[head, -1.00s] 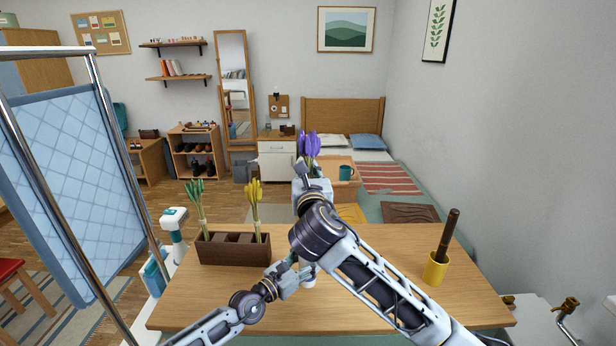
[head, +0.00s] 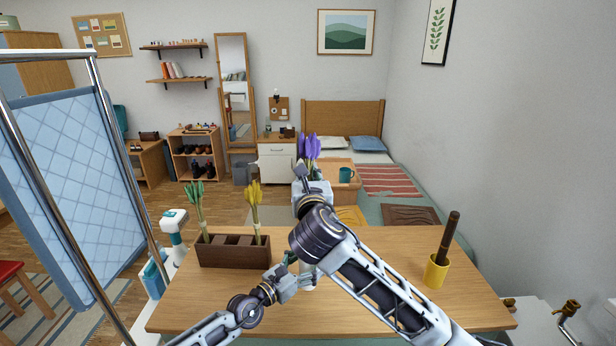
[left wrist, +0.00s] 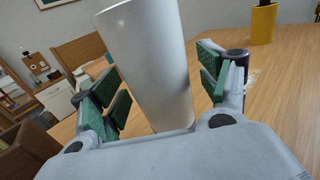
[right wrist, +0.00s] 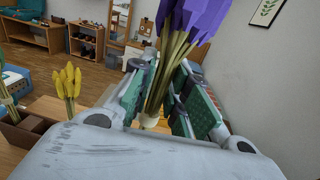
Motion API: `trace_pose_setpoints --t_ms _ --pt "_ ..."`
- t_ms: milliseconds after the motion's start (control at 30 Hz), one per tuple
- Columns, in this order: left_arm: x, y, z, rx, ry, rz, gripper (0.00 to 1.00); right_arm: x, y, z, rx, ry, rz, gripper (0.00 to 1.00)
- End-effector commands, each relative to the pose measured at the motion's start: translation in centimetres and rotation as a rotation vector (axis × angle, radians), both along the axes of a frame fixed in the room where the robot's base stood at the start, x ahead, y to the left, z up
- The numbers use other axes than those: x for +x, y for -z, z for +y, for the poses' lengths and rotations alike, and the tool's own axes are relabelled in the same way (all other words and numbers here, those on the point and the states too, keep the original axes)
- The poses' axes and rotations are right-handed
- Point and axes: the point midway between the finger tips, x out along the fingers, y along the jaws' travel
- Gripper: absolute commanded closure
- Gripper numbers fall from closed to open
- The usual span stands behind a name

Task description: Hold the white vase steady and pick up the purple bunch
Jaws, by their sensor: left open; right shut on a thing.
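The purple bunch (head: 309,147) stands upright, its flowers above my right gripper (head: 305,178). In the right wrist view the fingers (right wrist: 166,105) are shut on the stems of the purple bunch (right wrist: 190,22). A pale piece shows at the low end of the stems; I cannot tell whether it is a tie or a rim. The white vase (left wrist: 150,62) stands between the open fingers of my left gripper (left wrist: 163,88), with a gap at the right finger.
A dark brown holder (head: 232,252) with a green bunch (head: 195,205) and a yellow bunch (head: 254,208) stands on the left of the wooden table (head: 390,310). A yellow cup (head: 436,271) with a dark stick stands on the right. The table's front right is clear.

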Motion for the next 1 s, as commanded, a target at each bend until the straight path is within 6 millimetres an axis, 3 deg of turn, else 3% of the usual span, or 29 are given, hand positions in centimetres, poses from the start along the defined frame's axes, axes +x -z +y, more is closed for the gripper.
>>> trace_pose_setpoints --t_ms 1000 --pt "-5.9 0.1 5.6 0.003 0.000 0.000 0.24 0.0 0.0 0.0 0.000 0.000 0.000 1.00"
